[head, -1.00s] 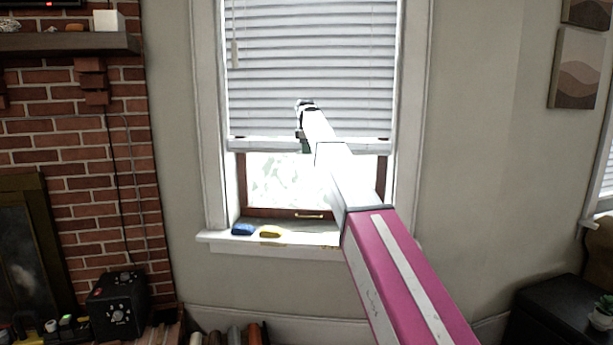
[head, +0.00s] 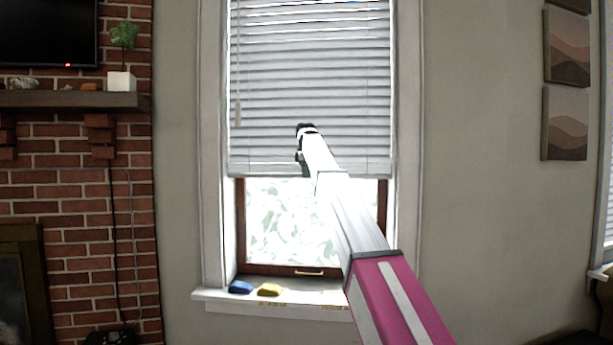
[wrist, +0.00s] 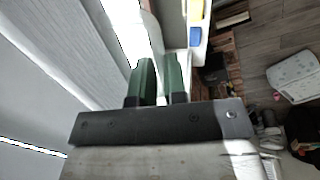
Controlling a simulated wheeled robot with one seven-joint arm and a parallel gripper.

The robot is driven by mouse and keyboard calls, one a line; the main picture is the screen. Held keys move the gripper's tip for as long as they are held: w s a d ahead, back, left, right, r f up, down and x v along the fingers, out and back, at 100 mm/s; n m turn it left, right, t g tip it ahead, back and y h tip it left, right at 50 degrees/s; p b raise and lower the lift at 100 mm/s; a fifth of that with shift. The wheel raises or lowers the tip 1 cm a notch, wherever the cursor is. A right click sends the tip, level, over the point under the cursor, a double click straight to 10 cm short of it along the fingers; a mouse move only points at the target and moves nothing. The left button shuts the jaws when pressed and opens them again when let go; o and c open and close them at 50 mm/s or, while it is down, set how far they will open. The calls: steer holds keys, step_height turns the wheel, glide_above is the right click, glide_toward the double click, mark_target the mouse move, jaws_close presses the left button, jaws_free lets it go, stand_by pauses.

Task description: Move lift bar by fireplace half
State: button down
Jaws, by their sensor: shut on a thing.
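The lift bar (head: 258,172) is the pale bottom rail of the white slatted blind (head: 310,80) in the window right of the brick fireplace. The blind covers the upper part of the window, and the glass below it is bare. My gripper (head: 304,170) is at the bottom edge of the blind, left of its middle, and is shut on the lift bar. In the wrist view its two green fingers (wrist: 161,66) stand close together beside the blind slats (wrist: 60,50). The exact contact between the fingers and the bar is hard to see against the bright window.
A blue object (head: 241,287) and a yellow object (head: 269,289) lie on the window sill (head: 225,297). The brick fireplace wall (head: 75,220) with its mantel (head: 70,99) is at left. Framed pictures (head: 565,122) hang on the bare wall at right.

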steer(key=c, duration=1.2)
jaws_free()
steer(key=shift+o, duration=0.2)
step_height(320, 180, up, 11)
steer(key=s, duration=0.2)
steer(key=shift+f, duration=0.15)
